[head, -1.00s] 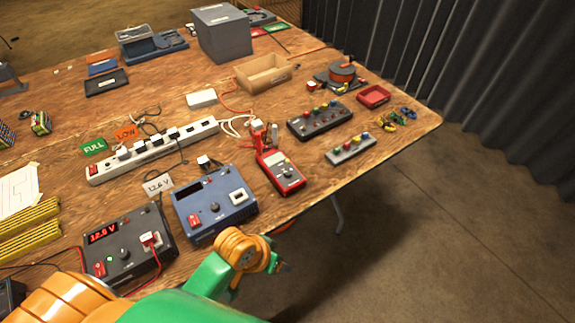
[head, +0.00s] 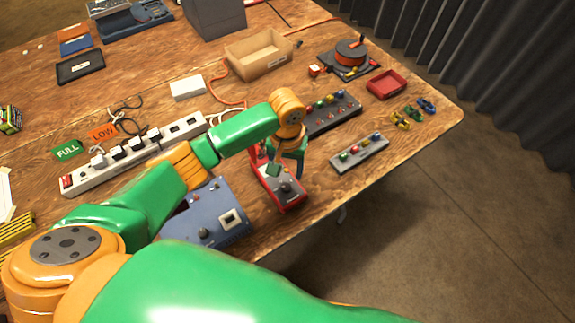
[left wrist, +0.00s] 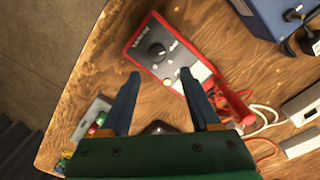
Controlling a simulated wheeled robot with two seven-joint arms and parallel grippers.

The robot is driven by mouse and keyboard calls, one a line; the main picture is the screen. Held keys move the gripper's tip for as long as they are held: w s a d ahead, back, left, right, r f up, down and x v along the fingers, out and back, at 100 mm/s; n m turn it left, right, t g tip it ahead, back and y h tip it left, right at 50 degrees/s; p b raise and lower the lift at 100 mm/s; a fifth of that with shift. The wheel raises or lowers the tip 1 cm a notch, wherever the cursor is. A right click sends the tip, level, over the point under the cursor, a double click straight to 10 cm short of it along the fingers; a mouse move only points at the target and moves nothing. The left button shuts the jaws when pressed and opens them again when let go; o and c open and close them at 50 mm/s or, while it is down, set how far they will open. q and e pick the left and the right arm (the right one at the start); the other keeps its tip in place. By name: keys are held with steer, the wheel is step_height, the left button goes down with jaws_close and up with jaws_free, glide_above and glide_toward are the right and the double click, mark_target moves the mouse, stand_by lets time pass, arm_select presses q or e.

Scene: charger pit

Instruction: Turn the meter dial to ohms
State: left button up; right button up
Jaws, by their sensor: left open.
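The red meter with a grey face (head: 291,202) lies near the front edge of the wooden table, partly hidden by my left arm in the head view. It also shows in the left wrist view (left wrist: 173,75), with its round black dial (left wrist: 157,52) in plain sight. The dial's markings are too small to read. My left gripper (head: 287,170) points down over the meter, and its two blue-grey fingers are apart. In the left wrist view the open fingertips (left wrist: 160,77) appear short of the dial, with nothing between them. My right gripper is not in view.
A blue power unit (head: 215,225) stands left of the meter. A white power strip (head: 130,155) lies behind. A dark button box (head: 335,112) and a grey button box (head: 359,152) stand to the right. A red probe (left wrist: 235,105) lies beside the meter.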

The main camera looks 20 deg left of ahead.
mark_target(286, 187)
arm_select(q)
steer(key=s+f, duration=0.1)
steer(key=f, duration=0.1)
steer(key=s+f, duration=0.1)
steer(key=shift+s+d+f, duration=0.2)
steer(key=shift+s+d, duration=0.1)
steer(key=shift+s, duration=0.05)
steer(key=shift+w+f, duration=0.25)
steer(key=shift+f, duration=0.1)
steer(key=shift+w+a+f, duration=0.15)
steer(key=shift+w+f, duration=0.05)
steer(key=shift+w, duration=0.15)
steer(key=shift+s+r, duration=0.2)
steer(key=c, duration=1)
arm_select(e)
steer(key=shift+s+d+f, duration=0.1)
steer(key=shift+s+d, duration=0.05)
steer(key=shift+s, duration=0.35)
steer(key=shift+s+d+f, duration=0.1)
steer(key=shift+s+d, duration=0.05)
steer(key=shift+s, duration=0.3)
